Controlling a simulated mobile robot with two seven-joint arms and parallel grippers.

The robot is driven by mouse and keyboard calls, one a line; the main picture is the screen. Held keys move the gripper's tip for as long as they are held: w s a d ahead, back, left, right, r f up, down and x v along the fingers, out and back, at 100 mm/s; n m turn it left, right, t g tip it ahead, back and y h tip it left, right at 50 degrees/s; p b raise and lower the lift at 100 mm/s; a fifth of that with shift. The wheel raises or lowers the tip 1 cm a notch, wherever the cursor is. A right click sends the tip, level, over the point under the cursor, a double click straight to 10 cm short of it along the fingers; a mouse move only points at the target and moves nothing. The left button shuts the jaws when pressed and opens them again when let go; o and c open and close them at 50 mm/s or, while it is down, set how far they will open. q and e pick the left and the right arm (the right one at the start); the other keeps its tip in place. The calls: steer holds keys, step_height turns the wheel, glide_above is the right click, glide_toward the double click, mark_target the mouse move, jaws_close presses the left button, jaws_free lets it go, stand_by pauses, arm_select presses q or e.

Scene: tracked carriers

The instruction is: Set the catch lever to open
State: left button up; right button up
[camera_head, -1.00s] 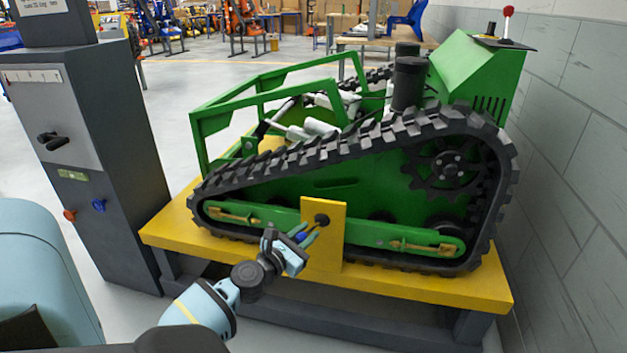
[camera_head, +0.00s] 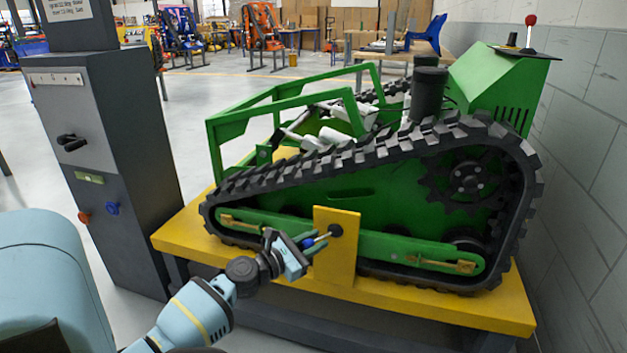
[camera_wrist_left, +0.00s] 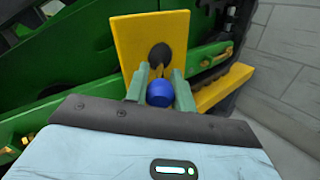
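The catch lever is a short metal rod with a blue knob (camera_head: 308,243) at its end. It runs from a black round pivot (camera_head: 336,230) on an upright yellow plate (camera_head: 337,262), pointing left and slightly down in the head view. My left gripper (camera_head: 312,245) is at the knob, its green fingers one on each side. In the left wrist view the blue knob (camera_wrist_left: 160,93) fills the gap between the fingers, with the yellow plate (camera_wrist_left: 140,38) just beyond. The gripper looks shut on the knob. My right gripper is not in view.
The plate stands in front of a green tracked carrier (camera_head: 400,200) on a yellow-topped stand (camera_head: 450,305). A grey control cabinet (camera_head: 120,150) with knobs stands to the left. A block wall (camera_head: 590,200) closes the right side.

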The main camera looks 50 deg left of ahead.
arm_select(q)
steer(key=o, duration=0.4)
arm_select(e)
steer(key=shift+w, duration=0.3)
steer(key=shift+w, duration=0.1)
arm_select(q)
steer(key=shift+s, duration=0.25)
steer(key=s+p, duration=0.1)
steer(key=s, duration=0.5)
steer(key=shift+s, duration=0.7)
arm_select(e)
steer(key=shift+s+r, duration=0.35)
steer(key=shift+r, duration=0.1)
arm_select(q)
steer(key=shift+d+f, duration=0.1)
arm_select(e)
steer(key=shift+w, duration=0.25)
